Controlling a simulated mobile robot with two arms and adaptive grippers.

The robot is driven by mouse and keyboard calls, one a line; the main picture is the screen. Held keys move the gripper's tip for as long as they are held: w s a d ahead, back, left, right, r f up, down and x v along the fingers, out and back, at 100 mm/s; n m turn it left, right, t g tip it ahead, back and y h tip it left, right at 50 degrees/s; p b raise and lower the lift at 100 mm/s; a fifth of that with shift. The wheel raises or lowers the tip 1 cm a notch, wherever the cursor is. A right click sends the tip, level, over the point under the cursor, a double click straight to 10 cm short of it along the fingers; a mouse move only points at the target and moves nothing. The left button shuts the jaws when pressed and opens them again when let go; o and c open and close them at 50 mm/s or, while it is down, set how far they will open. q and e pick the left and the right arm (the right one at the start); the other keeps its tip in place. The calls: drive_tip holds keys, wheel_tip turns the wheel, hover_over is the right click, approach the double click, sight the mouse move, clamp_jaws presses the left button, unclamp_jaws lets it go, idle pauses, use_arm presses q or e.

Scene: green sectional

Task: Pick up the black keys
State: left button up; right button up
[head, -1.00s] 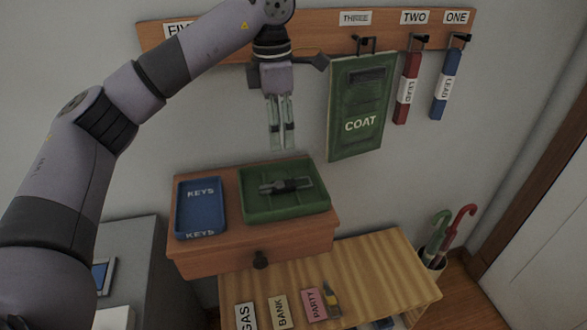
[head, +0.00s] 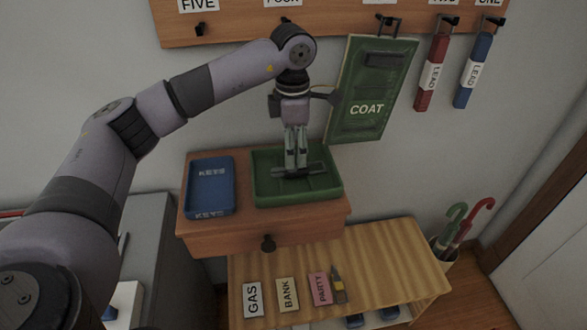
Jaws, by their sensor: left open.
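The black keys (head: 312,170) lie in the green tray (head: 335,190) on top of the small wooden drawer cabinet (head: 325,218). My left gripper (head: 296,168) points straight down over the tray, with its fingertips at the keys. The fingers are open and partly hide the keys. I cannot tell whether the fingertips touch them. My right gripper does not show.
A blue tray labelled KEYS (head: 210,187) stands left of the green tray. A green COAT board (head: 370,90) hangs close to the right of my left gripper. GAS, BANK and PARTY cards (head: 287,295) lie on the lower wooden bench (head: 390,255).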

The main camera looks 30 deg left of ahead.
sight(298, 170)
use_arm(q)
wheel_tip(298, 170, down, 4)
drive_tip(key=shift+w+f+p, duration=0.1)
drive_tip(key=shift+f+p, duration=0.15)
drive_tip(key=shift+p, duration=0.25)
drive_tip(key=shift+f, duration=0.3)
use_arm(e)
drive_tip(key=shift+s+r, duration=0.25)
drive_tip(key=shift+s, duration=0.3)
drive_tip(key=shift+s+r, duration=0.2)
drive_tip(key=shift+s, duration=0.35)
